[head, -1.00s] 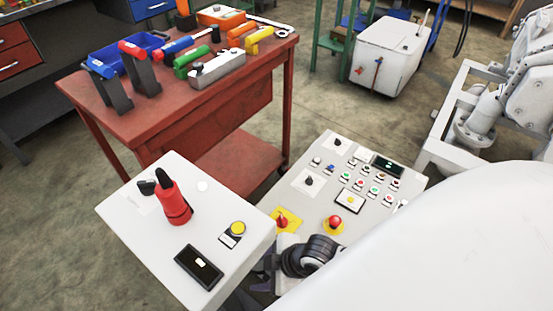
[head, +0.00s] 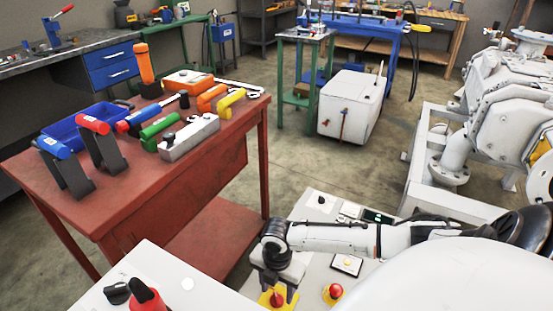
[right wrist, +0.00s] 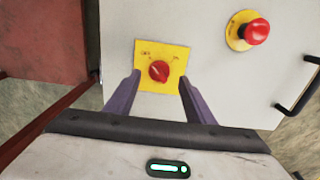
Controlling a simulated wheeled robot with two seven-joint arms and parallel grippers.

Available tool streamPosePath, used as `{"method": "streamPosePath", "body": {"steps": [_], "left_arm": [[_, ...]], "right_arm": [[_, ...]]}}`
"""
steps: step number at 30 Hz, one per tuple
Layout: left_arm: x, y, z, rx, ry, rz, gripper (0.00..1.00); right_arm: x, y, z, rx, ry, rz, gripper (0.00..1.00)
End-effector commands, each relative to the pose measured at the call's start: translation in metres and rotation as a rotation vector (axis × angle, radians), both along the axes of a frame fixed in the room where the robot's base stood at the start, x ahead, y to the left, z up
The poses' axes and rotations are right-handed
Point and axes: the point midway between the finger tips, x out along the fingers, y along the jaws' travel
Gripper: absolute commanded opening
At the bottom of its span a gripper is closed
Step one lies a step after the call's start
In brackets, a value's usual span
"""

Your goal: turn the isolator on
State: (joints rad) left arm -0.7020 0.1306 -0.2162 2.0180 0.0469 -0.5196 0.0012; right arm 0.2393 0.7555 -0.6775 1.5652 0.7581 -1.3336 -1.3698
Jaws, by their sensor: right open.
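The isolator is a red rotary knob on a yellow plate (head: 265,299) on the grey control panel; in the head view my right gripper partly hides it. In the right wrist view the red knob (right wrist: 159,71) sits near the middle, with small lettering on the plate above it. My right gripper (head: 278,292) is over the isolator, and its open fingers (right wrist: 159,80) stand to the left and right of the plate. Nothing is held between them; whether they touch the knob I cannot tell. My left gripper is not in view.
A red emergency button on a yellow base (head: 333,292) is right of the isolator, also in the right wrist view (right wrist: 256,32). A panel with a red-handled device (head: 146,296) is front left. A red tool table (head: 200,190) stands behind. My right arm crosses the panel.

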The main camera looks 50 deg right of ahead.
Motion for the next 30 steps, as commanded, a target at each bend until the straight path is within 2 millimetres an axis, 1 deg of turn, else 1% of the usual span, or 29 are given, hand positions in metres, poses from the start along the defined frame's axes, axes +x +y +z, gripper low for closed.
{"method": "streamPosePath", "body": {"steps": [1, 6, 10, 17, 18, 20, 21, 25, 30], "left_arm": [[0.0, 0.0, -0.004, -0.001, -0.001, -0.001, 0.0], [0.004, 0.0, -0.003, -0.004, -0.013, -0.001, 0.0], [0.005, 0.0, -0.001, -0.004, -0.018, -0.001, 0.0], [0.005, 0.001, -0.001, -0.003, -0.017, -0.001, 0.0], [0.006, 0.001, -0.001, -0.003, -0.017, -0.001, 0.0], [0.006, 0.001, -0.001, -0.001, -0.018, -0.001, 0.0], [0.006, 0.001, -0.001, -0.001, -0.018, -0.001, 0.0], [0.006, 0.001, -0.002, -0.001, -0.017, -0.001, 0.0], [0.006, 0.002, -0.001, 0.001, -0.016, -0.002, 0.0]], "right_arm": [[-0.001, 0.0, -0.012, -0.001, 0.002, -0.001, 0.49], [0.0, 0.0, -0.03, 0.0, 0.0, -0.001, 0.49], [0.0, 0.0, -0.036, -0.001, -0.001, -0.001, 0.49], [0.0, 0.0, -0.036, 0.0, -0.002, 0.0, 0.49], [0.0, 0.0, -0.036, 0.0, -0.002, 0.0, 0.47], [0.0, 0.0, -0.036, 0.0, -0.002, 0.0, 0.37], [0.0, 0.0, -0.036, 0.0, -0.002, 0.0, 0.3], [0.0, 0.0, -0.036, -0.001, -0.001, -0.001, 0.08], [0.0, 0.0, -0.036, -0.001, -0.001, -0.007, 0.08]]}}
